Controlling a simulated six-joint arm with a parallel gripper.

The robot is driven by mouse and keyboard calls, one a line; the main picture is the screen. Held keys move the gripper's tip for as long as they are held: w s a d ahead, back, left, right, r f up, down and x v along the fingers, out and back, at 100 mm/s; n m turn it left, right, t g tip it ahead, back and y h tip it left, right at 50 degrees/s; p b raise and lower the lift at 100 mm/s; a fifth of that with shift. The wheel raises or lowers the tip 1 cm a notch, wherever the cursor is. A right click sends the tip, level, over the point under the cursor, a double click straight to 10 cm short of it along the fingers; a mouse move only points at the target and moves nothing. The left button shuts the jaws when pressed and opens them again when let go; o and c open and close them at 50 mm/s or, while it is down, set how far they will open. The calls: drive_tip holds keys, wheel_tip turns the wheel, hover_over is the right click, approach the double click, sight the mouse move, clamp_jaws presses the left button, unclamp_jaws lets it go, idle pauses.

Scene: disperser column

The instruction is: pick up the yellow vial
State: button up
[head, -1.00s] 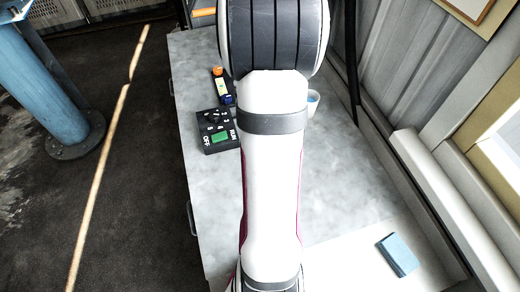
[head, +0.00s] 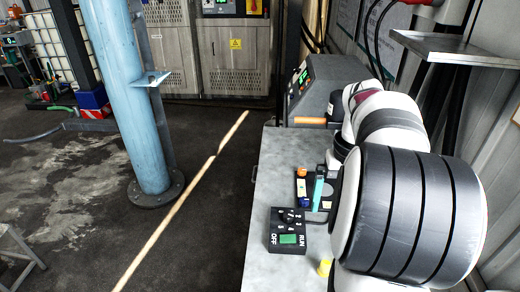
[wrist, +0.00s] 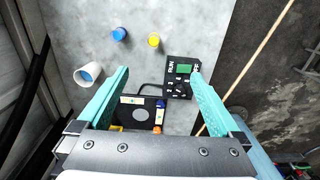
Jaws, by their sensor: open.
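The yellow vial (wrist: 154,40) stands on the grey bench, seen from above in the wrist view. In the head view the yellow vial (head: 325,268) shows at the bottom, beside my large arm joint. My gripper (wrist: 160,75) is open, with its teal fingers spread wide and nothing held between them. The vial appears beyond the fingertips, between their two lines. In the head view a teal part of my gripper (head: 318,190) shows over the black tray; the rest is hidden behind my arm.
A blue vial (wrist: 119,33) stands left of the yellow one. A white cup (wrist: 88,74) is near the left finger. A black tray (wrist: 128,112) holds coloured items under my gripper. The bench's upper area is clear.

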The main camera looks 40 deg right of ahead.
drive_tip(key=w+a+n, duration=0.1)
drive_tip(key=w+a, duration=0.3)
drive_tip(key=a, duration=1)
drive_tip(key=s+a+f, duration=0.1)
drive_tip(key=s+a, duration=0.1)
drive_tip(key=a, duration=0.5)
drive_tip(key=s+a+f+n+y, duration=0.1)
drive_tip(key=s+a, duration=0.1)
drive_tip(key=a, duration=0.5)
drive_tip(key=shift+s+a+n, duration=0.3)
drive_tip(key=shift+s, duration=0.05)
drive_tip(key=shift+n+y, duration=0.3)
drive_tip(key=shift+y, duration=0.1)
drive_tip(key=s+a+f, duration=0.1)
drive_tip(key=s+a, duration=0.1)
drive_tip(key=s+a+f, duration=0.1)
drive_tip(key=s, duration=0.1)
drive_tip(key=s+a+f, duration=0.1)
drive_tip(key=s+a, duration=0.1)
drive_tip(key=shift+a, duration=0.35)
drive_tip(key=c, duration=0.4)
drive_tip(key=shift+o, duration=0.2)
